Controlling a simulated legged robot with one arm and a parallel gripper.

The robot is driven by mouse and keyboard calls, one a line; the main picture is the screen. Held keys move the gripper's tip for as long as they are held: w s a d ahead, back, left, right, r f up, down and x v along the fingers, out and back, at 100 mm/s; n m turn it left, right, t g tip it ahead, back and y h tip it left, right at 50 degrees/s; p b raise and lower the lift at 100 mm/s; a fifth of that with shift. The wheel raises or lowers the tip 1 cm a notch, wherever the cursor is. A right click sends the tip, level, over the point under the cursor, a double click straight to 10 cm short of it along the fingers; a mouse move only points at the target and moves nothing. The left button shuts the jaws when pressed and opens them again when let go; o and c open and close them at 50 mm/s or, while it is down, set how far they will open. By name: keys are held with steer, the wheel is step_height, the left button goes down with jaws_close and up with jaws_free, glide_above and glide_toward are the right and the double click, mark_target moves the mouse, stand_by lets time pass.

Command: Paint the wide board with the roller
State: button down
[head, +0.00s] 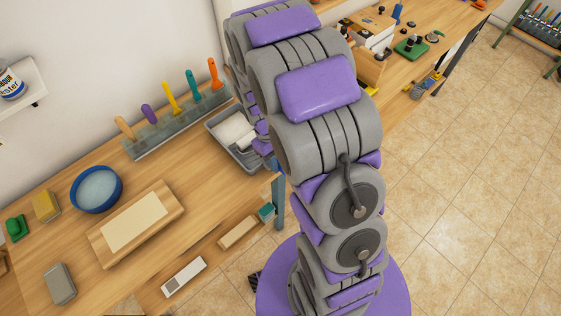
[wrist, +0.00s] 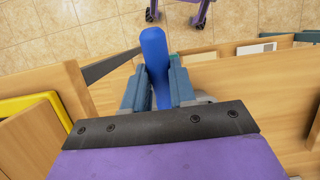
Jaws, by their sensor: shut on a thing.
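My gripper (wrist: 157,82) is shut on an upright blue handle (wrist: 153,45), seen in the wrist view with a grey finger on each side. It looks like the roller's handle; its roller head is hidden from view. In the head view, my arm hides the gripper and the handle. A wide wooden board (head: 174,207) with a pale cream panel (head: 135,223) lies on the bench at left. A grey tray (head: 221,145) with something white in it stands near the wall, partly behind my arm.
A blue bowl (head: 97,189) sits left of the board, with sponge-like blocks (head: 47,205) and a grey block (head: 60,283) nearby. A rack of colourful-handled tools (head: 150,145) stands along the wall. A lower shelf holds small items (head: 184,277). Tiled floor (head: 470,200) is open at right.

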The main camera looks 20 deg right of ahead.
steer(key=shift+w+a+f+p, duration=0.15)
steer(key=shift+w+a+f, duration=0.1)
steer(key=shift+w, duration=0.55)
steer(key=shift+w+a+f+p, duration=0.1)
steer(key=shift+w+a+f, duration=0.15)
steer(key=shift+w, duration=0.55)
steer(key=shift+w+a+f+p, duration=0.15)
steer(key=shift+w+a, duration=0.1)
steer(key=shift+w, duration=0.55)
steer(key=shift+s+d+r, duration=0.2)
steer(key=shift+s, duration=0.4)
steer(key=shift+s+d+r, duration=0.2)
steer(key=shift+s, duration=0.4)
steer(key=s+d+r+p, duration=0.1)
steer(key=s+d, duration=0.1)
steer(key=s, duration=0.6)
steer(key=shift+d+r, duration=0.15)
steer(key=shift+d, duration=0.1)
steer(key=shift+s+p+v, duration=0.15)
steer(key=shift+p+v, duration=0.55)
steer(key=shift+v, duration=0.8)
steer(key=shift+s+p+v, duration=0.15)
steer(key=shift+p+v, duration=0.55)
steer(key=shift+v, duration=0.85)
steer(key=shift+d, duration=0.1)
